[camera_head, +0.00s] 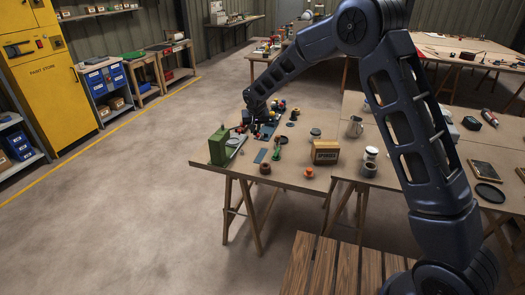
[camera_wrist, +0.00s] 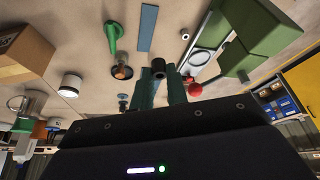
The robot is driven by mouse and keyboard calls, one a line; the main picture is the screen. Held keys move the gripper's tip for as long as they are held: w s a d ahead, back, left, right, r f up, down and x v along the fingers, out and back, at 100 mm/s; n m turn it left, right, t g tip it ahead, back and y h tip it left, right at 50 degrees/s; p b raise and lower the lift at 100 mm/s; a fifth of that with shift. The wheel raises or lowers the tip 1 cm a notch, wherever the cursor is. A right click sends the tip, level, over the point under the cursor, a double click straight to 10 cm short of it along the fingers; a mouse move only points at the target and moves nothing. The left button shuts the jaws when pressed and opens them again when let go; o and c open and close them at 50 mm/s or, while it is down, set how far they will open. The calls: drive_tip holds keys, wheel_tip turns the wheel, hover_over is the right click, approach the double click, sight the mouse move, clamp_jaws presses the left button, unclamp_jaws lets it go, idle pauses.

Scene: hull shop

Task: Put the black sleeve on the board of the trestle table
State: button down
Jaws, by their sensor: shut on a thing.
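The black sleeve (camera_wrist: 158,65) is a small dark tube. In the wrist view it is between the tips of my gripper (camera_wrist: 161,80), which is shut on it, with its open end showing. In the head view my gripper (camera_head: 260,127) is low over the far left part of the trestle table (camera_head: 290,180), among small items. The sleeve cannot be made out there. I cannot tell whether it touches the board. The pale wooden board also shows in the wrist view (camera_wrist: 85,25).
A red ball (camera_wrist: 195,90) is close beside my gripper. Bare board lies near the table's front edge.

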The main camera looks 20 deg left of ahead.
sight(256, 163)
wheel_tip(256, 163, down, 17)
drive_tip(key=shift+f, duration=0.1)
idle(0.5)
drive_tip(key=shift+f, duration=0.1)
drive_tip(key=c, duration=1.4)
unclamp_jaws()
drive_tip(key=v, duration=1.2)
